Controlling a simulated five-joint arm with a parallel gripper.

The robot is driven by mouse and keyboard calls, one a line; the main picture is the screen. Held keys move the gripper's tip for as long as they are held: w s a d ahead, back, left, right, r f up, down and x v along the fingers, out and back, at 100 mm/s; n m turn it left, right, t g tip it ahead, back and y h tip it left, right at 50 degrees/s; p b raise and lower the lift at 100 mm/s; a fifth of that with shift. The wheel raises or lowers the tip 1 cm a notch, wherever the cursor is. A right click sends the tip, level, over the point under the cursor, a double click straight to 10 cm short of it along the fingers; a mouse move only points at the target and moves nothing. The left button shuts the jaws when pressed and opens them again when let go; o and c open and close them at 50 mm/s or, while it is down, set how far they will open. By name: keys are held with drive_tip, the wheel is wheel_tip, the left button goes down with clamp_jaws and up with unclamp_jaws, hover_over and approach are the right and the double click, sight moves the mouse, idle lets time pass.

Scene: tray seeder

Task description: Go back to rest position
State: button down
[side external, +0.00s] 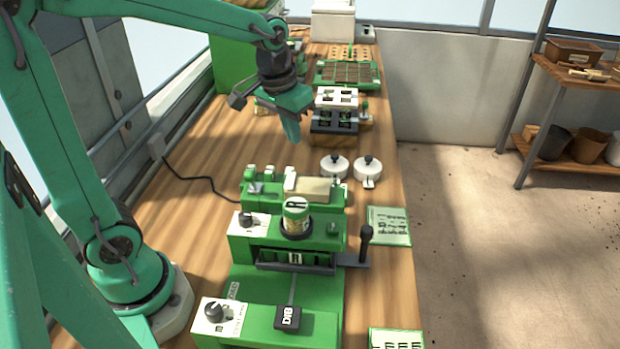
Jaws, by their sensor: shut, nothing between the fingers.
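My gripper (294,134) hangs from my green arm above the middle of the wooden bench. It points down, its green fingers are together, and nothing is held in it. It is apart from the things around it in this view, though its exact height over the bench is hard to judge. The green seeder machine (285,277) stands on the near part of the bench, with a small labelled jar (296,218) upright on it. A black-and-white block with square openings (336,98) stands just right of my gripper.
Two white lidded pots (334,166) (367,171) stand right of centre. A green tray of brown cells (349,75) lies farther back. A black-knobbed lever (366,236) sticks up at the machine's right. A black cable (205,182) crosses the left bench. Bare wood (285,158) lies below my gripper.

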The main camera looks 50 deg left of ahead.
drive_tip(key=s+d+r+m+t, duration=0.1)
drive_tip(key=s+r+t, duration=0.1)
drive_tip(key=s, duration=1.2)
drive_tip(key=shift+d+r+m+t, duration=0.25)
drive_tip(key=shift+r+m+t, duration=0.1)
drive_tip(key=shift+t, duration=0.15)
